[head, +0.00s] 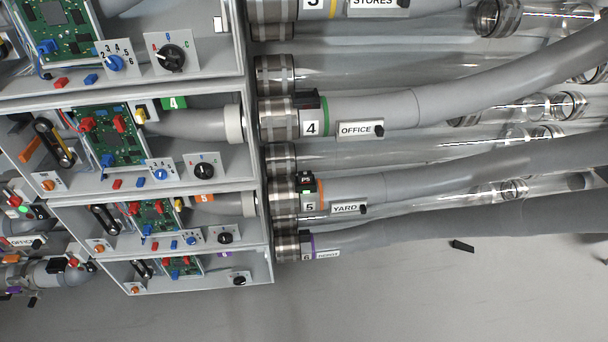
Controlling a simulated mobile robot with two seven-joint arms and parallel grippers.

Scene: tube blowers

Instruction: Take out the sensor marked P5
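Neither of my grippers shows in the head view.
Tube 4 above, tagged OFFICE (356,129), carries a similar black block (306,99). Grey hoses and clear tubes run to the right. Cabinets with circuit boards (118,137) and dials stand at left. A small black piece (462,246) is at lower right, near open grey space.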

